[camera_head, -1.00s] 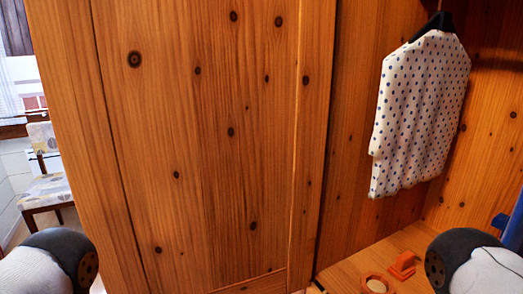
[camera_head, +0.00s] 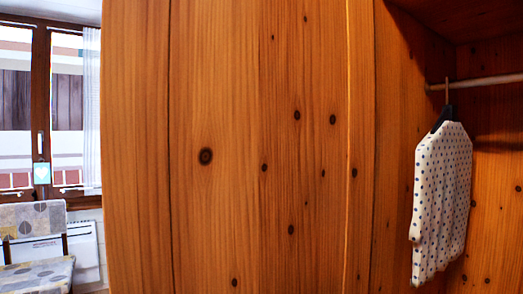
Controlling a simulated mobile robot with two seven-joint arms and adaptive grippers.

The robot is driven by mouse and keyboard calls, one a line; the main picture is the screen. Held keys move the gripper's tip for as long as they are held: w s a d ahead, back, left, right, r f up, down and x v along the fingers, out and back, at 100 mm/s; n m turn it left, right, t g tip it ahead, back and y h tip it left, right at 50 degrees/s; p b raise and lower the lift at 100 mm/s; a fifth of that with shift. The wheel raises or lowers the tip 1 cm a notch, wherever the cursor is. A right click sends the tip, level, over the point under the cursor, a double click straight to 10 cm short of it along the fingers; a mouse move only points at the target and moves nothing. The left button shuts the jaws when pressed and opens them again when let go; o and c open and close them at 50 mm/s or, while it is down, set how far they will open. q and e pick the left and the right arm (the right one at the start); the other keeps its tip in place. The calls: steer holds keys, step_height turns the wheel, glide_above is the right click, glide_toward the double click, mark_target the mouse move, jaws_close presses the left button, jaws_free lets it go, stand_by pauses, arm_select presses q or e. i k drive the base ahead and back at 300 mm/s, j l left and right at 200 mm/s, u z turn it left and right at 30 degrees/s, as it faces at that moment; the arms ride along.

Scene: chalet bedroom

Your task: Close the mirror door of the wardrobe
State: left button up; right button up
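A wardrobe door (camera_head: 240,150) of knotty orange-brown pine fills the middle of the head view. It stands open, and its plain wooden face is toward me; no mirror shows. To its right the wardrobe interior (camera_head: 490,190) is open to view. Neither of my grippers is in the picture now.
A white dotted garment (camera_head: 441,200) hangs from a rail (camera_head: 490,82) inside the wardrobe on a dark hanger. At the left are a window (camera_head: 45,110) with a white curtain, a patterned chair (camera_head: 35,245) and a white heater (camera_head: 85,250). The floor is out of view.

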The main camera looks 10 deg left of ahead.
mark_target(237, 137)
steer(key=j+z, duration=0.35)
steer(key=j, duration=0.25)
steer(key=j+z, duration=0.4)
steer(key=j, duration=0.25)
steer(key=j+z, duration=0.35)
steer(key=j, duration=0.15)
steer(key=j+z, duration=0.35)
steer(key=j, duration=0.2)
steer(key=k+j+z, duration=0.15)
steer(key=j+z, duration=0.25)
steer(key=k+j+z, duration=0.15)
steer(key=j+z, duration=0.2)
steer(key=j, duration=0.6)
steer(key=k+j, duration=0.1)
steer(key=j, duration=0.25)
steer(key=i+l, duration=0.1)
steer(key=l, duration=0.6)
